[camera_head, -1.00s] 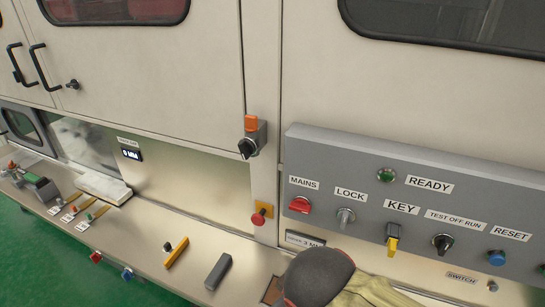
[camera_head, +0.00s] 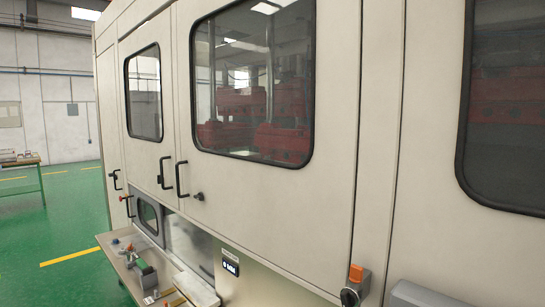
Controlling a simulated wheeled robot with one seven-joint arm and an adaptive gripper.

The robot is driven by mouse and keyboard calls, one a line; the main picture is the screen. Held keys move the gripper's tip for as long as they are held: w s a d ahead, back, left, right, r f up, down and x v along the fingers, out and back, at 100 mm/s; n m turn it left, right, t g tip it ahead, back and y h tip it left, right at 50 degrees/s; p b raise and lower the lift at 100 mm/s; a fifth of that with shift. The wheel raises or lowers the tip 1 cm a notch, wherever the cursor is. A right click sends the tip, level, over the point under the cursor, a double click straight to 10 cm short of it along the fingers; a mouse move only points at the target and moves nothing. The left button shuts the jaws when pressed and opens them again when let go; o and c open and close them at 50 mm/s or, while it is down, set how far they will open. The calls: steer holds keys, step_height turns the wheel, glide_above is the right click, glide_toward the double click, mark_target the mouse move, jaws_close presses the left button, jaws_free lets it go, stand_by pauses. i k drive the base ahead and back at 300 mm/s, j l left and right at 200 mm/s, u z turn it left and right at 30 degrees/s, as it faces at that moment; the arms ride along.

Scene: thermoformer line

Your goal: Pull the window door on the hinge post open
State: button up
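A large cream door with a dark window (camera_head: 330,110) fills the middle of the head view and looks shut. Its black bar handle (camera_head: 178,180) is at its lower left, beside a small dark knob (camera_head: 199,196). To the left is a narrower window door (camera_head: 132,160), also shut, with its own black handle (camera_head: 162,172). I cannot tell which of these is on the hinge post. My gripper is not in view.
A metal ledge (camera_head: 128,272) with small parts runs along the machine's lower front. An orange and black switch (camera_head: 353,285) and a grey box (camera_head: 420,295) stick out at lower right. Green floor (camera_head: 75,235) is open at left; a table (camera_head: 22,162) stands far left.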

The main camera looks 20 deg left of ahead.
mark_target(299, 218)
steer(key=u, duration=1.2)
steer(key=i+j+u, duration=0.35)
steer(key=i+l, duration=0.05)
steer(key=i, duration=0.05)
